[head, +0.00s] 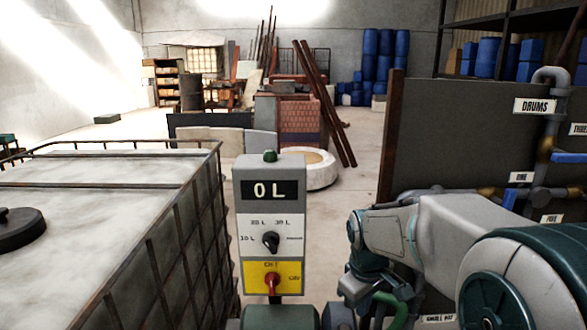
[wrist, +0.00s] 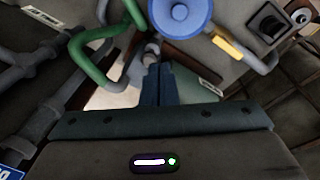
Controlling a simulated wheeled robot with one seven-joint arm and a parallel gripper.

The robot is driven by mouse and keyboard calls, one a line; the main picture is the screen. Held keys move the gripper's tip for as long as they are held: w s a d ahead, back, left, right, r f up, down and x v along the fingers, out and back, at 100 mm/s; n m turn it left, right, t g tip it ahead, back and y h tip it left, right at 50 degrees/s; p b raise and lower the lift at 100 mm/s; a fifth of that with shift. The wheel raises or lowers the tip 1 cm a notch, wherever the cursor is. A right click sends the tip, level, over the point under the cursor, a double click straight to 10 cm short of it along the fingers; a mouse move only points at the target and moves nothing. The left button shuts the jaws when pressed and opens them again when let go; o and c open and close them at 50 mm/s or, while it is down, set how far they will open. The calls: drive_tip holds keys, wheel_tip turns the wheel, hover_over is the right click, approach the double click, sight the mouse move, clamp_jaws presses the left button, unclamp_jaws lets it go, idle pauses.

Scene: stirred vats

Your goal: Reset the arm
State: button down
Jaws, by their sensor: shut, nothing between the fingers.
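My arm (head: 450,235) is bent at the lower right of the head view, in front of a dark panel. In the wrist view my gripper (wrist: 158,70) points away from the camera with its two dark fingers together and nothing between them. A bent green pipe (wrist: 88,50) lies to the left of the fingers and a blue round part (wrist: 182,12) lies beyond them. I cannot tell how close the fingertips are to these. In the head view the fingertips cannot be made out.
A control box (head: 270,195) reading "0 L", with a black knob and red lever, stands in the middle. A caged tank (head: 100,220) fills the left. A dark panel (head: 450,140) with labelled pipes stands right. Open floor (head: 355,180) lies beyond the box.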

drive_tip(key=s+r+m+t, duration=0.2)
drive_tip(key=s+m, duration=0.5)
drive_tip(key=s, duration=1)
drive_tip(key=shift+d+r+y, duration=0.2)
drive_tip(key=shift+r+y, duration=0.1)
drive_tip(key=shift+r, duration=0.1)
idle(0.4)
